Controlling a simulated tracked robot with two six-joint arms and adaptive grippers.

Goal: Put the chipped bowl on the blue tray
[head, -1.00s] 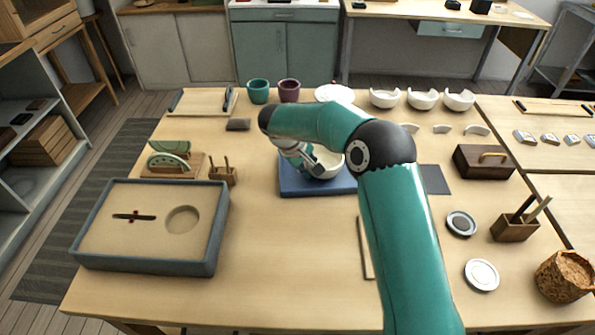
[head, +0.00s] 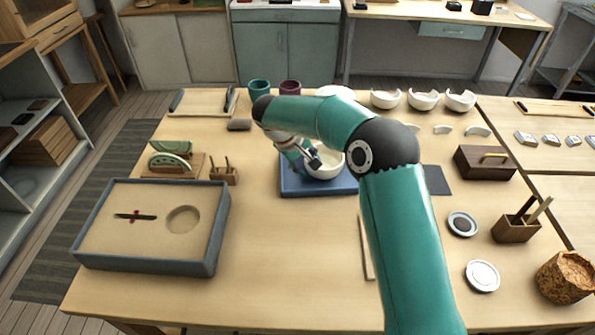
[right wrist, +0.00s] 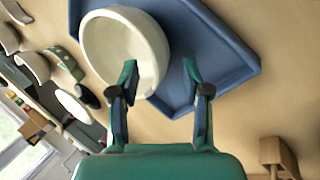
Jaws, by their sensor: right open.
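A cream bowl (head: 327,168) sits upright on the blue tray (head: 318,189) at the middle of the table. I cannot make out a chip in its rim; my right arm hides part of it in the head view. My right gripper (head: 311,159) is at the bowl's left side. In the right wrist view the gripper (right wrist: 160,66) is open. One finger overlaps the inside of the bowl (right wrist: 112,45) and the other is over the bare tray (right wrist: 225,50), with the bowl's edge between them. My left gripper is out of view.
Three white broken-rimmed bowls (head: 422,100) stand at the back right, with shards (head: 443,130) before them. A sand-filled box (head: 150,255) is at the left, a wooden box (head: 484,162) at the right.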

